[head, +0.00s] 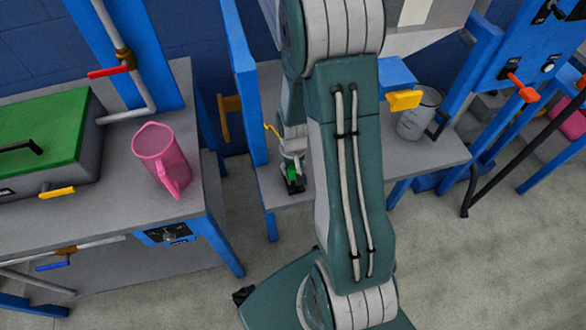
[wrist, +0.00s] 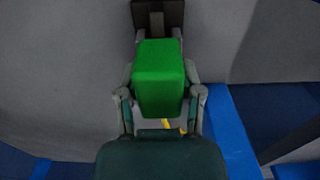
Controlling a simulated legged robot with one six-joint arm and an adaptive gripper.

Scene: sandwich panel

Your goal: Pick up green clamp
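The green clamp (head: 292,172) shows in the head view at the middle shelf, just left of my arm, with a black part (head: 295,187) at its lower end. In the wrist view the green clamp (wrist: 158,75) fills the space between my gripper's fingers, and a dark part (wrist: 158,15) lies beyond it. My gripper (head: 291,155) comes down over the clamp from above. Its two fingers stand on either side of the green body in the wrist view (wrist: 160,38), with the tips partly hidden behind it. I cannot tell whether they press on it.
A pink jug (head: 160,157) stands on the left bench beside a green-lidded box (head: 45,130). A blue post (head: 245,80) rises close left of my gripper. A grey can (head: 418,115) and a yellow handle (head: 404,100) are to the right of my arm.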

